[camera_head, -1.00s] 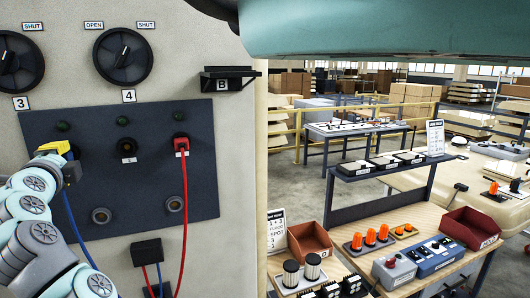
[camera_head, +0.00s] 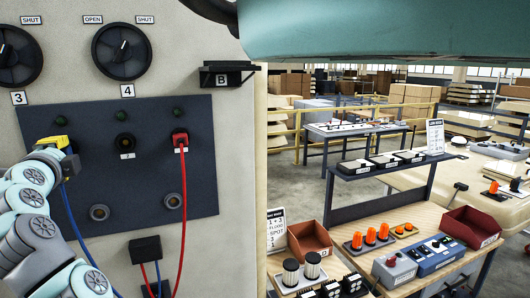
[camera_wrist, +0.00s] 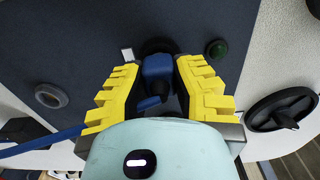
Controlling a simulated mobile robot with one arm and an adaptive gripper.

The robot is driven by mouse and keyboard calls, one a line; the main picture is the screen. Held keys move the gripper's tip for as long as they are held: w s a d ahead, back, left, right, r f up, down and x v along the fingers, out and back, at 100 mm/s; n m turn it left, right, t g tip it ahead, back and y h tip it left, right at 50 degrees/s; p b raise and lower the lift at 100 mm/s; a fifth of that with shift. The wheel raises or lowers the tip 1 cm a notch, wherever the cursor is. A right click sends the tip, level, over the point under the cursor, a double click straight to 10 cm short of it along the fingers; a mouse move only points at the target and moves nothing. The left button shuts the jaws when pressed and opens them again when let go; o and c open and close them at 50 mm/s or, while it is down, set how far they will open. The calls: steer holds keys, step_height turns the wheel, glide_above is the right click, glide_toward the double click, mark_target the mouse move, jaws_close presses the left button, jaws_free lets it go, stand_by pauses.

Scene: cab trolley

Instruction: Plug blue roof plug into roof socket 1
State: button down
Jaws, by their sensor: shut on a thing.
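My gripper (camera_wrist: 156,78) is shut on the blue roof plug (camera_wrist: 157,68), with a yellow finger on each side of it. In the wrist view the plug lies in front of a dark round socket (camera_wrist: 158,46); I cannot tell how deep it sits. In the head view my gripper (camera_head: 58,146) is at the left end of the dark socket panel (camera_head: 150,185), and it hides the left socket. The plug's blue cable (camera_head: 77,222) hangs down the panel.
The middle socket (camera_head: 125,142), labelled 2, is empty. A red plug (camera_head: 180,138) sits in the right socket, its red cable hanging down. Small round fittings (camera_head: 100,212) lie lower on the panel. Dark knobs (camera_head: 122,47) are above. A workbench (camera_head: 345,250) stands at right.

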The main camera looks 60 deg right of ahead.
steer(key=shift+w+d, duration=0.15)
steer(key=shift+w, duration=0.15)
steer(key=c, duration=0.8)
jaws_free()
steer(key=shift+v, duration=3.7)
steer(key=o, duration=0.8)
